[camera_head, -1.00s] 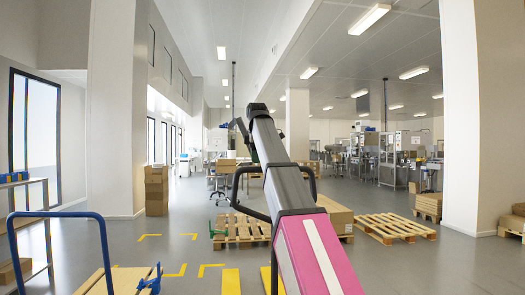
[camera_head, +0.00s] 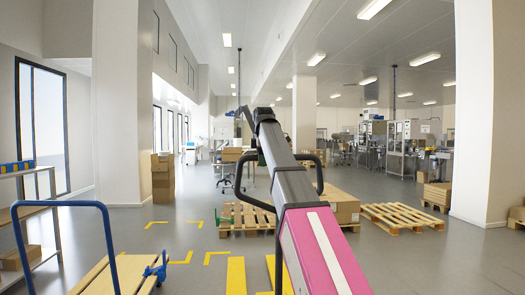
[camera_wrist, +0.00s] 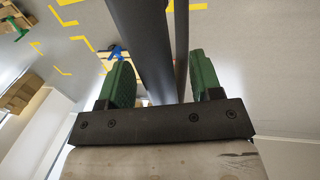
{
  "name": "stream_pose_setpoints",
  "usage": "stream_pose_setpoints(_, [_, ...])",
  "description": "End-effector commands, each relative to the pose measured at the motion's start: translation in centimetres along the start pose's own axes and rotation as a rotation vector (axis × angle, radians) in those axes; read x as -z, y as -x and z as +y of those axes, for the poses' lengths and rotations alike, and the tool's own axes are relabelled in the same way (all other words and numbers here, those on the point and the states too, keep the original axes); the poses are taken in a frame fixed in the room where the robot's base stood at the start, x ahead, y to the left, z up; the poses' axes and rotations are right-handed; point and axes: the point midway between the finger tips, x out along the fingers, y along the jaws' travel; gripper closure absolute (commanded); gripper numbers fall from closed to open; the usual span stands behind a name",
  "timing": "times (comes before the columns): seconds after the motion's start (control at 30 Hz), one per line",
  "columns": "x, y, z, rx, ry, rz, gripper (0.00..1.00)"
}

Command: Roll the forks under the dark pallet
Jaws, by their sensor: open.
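Two flat yellow forks (camera_head: 236,275) lie low on the floor at the bottom of the head view, the right one partly behind my arm. Beyond them, apart, stands a wooden pallet (camera_head: 246,218), partly hidden by my arm. Another wooden pallet (camera_head: 402,217) lies empty to the right. No pallet clearly looks dark. A black handle loop (camera_head: 319,174) shows on both sides of my arm. In the wrist view my gripper (camera_wrist: 163,80) is open, its green fingers on either side of a dark bar (camera_wrist: 145,45). I cannot tell whether they touch it.
A blue-framed cart (camera_head: 112,245) stands at the front left, beside a shelf (camera_head: 38,205). White pillars (camera_head: 473,110) flank the room. A large carton (camera_head: 340,207) sits behind my arm. Yellow floor marks (camera_head: 214,256) lie left of the forks on open floor.

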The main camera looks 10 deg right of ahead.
Motion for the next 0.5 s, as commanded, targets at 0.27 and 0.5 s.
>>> stream_pose_setpoints(0.27, [0.00, -1.40, 0.00, -0.001, 0.000, 0.000, 0.41])
stream_pose_setpoints(0.5, [0.00, -1.42, 0.01, -0.001, 0.000, 0.000, 0.44])
